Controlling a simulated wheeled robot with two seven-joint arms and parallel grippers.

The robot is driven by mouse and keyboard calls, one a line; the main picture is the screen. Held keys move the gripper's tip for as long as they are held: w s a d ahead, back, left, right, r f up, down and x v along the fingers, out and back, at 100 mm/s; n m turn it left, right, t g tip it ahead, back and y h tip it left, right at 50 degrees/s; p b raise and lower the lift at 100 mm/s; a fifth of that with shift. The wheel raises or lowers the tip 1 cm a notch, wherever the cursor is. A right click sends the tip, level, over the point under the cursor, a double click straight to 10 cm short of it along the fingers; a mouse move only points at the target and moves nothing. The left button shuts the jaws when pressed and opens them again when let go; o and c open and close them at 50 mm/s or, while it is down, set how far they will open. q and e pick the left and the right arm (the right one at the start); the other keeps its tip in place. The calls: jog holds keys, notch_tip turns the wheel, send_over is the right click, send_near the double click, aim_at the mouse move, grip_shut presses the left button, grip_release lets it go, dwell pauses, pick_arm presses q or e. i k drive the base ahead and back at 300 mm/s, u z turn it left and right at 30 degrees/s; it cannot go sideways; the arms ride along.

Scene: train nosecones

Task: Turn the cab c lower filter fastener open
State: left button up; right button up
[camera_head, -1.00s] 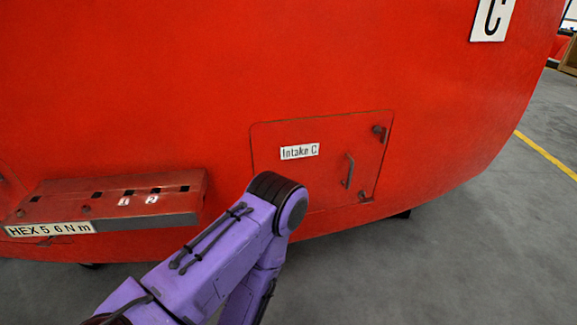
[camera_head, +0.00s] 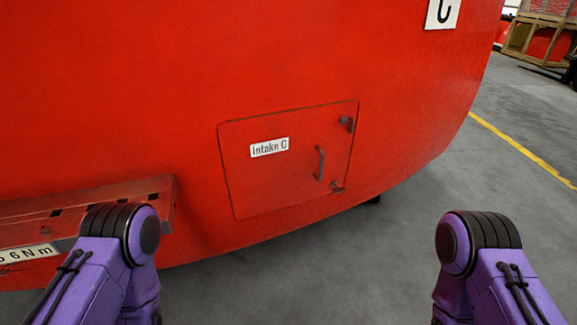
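The red cab nosecone (camera_head: 270,55) fills most of the head view, with a "C" plate (camera_head: 442,12) at upper right. A red panel labelled "Intake C" (camera_head: 269,147) lies flush and shut in its lower part. A bar handle (camera_head: 320,163) stands on the panel's right side. An upper fastener (camera_head: 347,123) sits at its upper right corner and a lower fastener (camera_head: 338,187) at its lower right corner. My two purple arms show at the bottom left and bottom right, both away from the panel. Neither gripper is in view.
A red ledge (camera_head: 150,195) with holes and a torque label (camera_head: 28,254) juts out at left, partly behind my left arm. Grey floor (camera_head: 330,270) is clear between my arms. A yellow line (camera_head: 520,148) and wooden crating (camera_head: 540,38) are at right.

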aim_at(339, 190)
jog(key=z, duration=0.35)
jog(key=k, duration=0.5)
jog(key=z, duration=1.1)
jog(key=i, duration=0.9)
jog(key=u, duration=0.65)
jog(key=i, duration=0.55)
jog(key=u, duration=0.5)
